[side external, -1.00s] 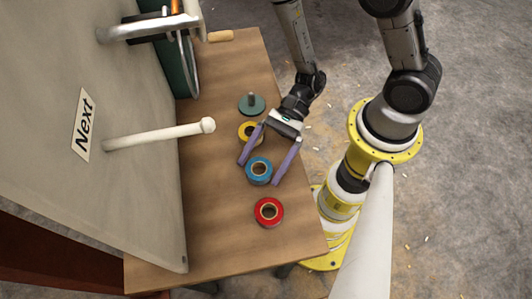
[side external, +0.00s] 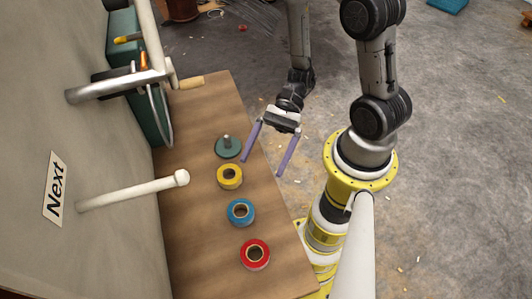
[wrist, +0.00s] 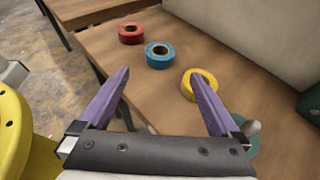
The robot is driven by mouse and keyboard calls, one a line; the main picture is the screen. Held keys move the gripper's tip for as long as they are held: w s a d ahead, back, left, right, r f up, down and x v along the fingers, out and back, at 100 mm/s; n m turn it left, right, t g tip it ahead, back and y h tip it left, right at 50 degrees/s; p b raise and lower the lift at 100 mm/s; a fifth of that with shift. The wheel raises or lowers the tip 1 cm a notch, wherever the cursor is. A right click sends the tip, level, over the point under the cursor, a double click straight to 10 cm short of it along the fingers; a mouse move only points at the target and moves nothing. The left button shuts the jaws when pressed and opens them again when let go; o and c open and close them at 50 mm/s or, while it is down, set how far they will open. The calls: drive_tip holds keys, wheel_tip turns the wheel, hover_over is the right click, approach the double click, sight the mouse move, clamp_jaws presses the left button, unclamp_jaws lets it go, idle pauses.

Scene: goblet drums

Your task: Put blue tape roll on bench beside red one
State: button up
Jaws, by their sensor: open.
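The blue tape roll (side external: 240,212) lies flat on the wooden bench (side external: 200,115), beside the red tape roll (side external: 254,254) with a small gap between them. The wrist view shows the blue roll (wrist: 160,54) and the red roll (wrist: 132,33) beyond my fingertips. A yellow tape roll (side external: 230,177) lies on the other side of the blue one. My gripper (side external: 263,166) is open and empty, its purple fingers spread, up near the bench's right edge and apart from all the rolls. In the wrist view my gripper (wrist: 162,82) has nothing between its fingers.
A green disc with an upright peg (side external: 228,146) stands past the yellow roll. A pale panel with a "Next" sign (side external: 54,188) rises along the bench's left side. A white peg (side external: 135,190) sticks out from it over the bench.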

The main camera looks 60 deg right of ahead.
drive_tip(key=shift+d+r, duration=0.15)
drive_tip(key=shift+d, duration=0.05)
drive_tip(key=s+d+r+n+t+h, duration=0.1)
drive_tip(key=d+r+n+t+h, duration=0.1)
drive_tip(key=r+n, duration=0.4)
drive_tip(key=s+d+r+n+t+h, duration=0.1)
drive_tip(key=d+r+n+h, duration=0.3)
drive_tip(key=r+n+h, duration=0.2)
drive_tip(key=s+d+r+n+t+h, duration=0.1)
drive_tip(key=d+r+n+t+h, duration=0.1)
drive_tip(key=r+n+h, duration=0.3)
wheel_tip(320, 180, up, 5)
drive_tip(key=shift+s+d+f+n+t, duration=0.2)
drive_tip(key=shift+d+n+t, duration=0.1)
drive_tip(key=shift+d+n, duration=0.3)
